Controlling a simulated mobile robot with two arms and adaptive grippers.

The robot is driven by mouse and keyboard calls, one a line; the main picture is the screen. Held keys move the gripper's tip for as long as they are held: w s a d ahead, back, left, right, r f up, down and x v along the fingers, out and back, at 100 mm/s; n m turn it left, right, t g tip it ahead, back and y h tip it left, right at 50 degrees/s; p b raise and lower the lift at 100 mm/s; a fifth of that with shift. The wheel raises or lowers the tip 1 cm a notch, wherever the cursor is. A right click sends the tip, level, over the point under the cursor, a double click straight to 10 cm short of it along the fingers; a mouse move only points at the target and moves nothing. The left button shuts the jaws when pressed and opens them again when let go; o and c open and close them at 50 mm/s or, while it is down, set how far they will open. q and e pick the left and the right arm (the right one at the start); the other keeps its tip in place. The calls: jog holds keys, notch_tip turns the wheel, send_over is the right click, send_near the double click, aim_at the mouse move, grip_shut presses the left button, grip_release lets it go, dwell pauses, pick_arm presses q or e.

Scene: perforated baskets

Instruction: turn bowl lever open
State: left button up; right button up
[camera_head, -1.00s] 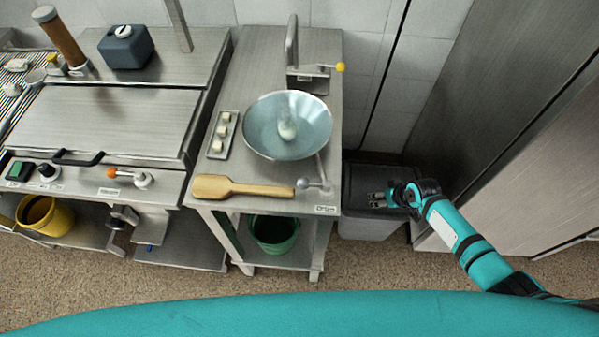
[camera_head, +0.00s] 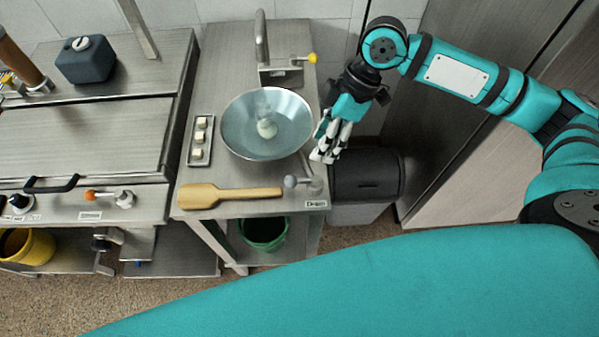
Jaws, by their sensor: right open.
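The wide metal bowl (camera_head: 240,142) is set in the steel counter, with a pale object (camera_head: 266,129) at its centre. A short lever with a grey ball end (camera_head: 290,182) is at the bowl's front right, above a "Drain" label (camera_head: 317,204). The ball end points left, close to the tip of a wooden paddle's handle. My right gripper (camera_head: 322,155) is open, fingers pointing down, just right of the bowl's rim and behind the lever. It appears apart from the lever. My left gripper is out of view.
The wooden paddle (camera_head: 200,197) lies along the counter's front edge. A tap (camera_head: 262,45) with a yellow-knobbed handle (camera_head: 312,57) stands behind the bowl. A small tray (camera_head: 194,162) of pale cubes is left of it. A dark-lidded bin (camera_head: 365,177) stands right of the counter.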

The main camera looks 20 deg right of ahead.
aim_at(301, 181)
jog(key=p+x, duration=0.1)
jog(key=x, duration=1.1)
grip_shut()
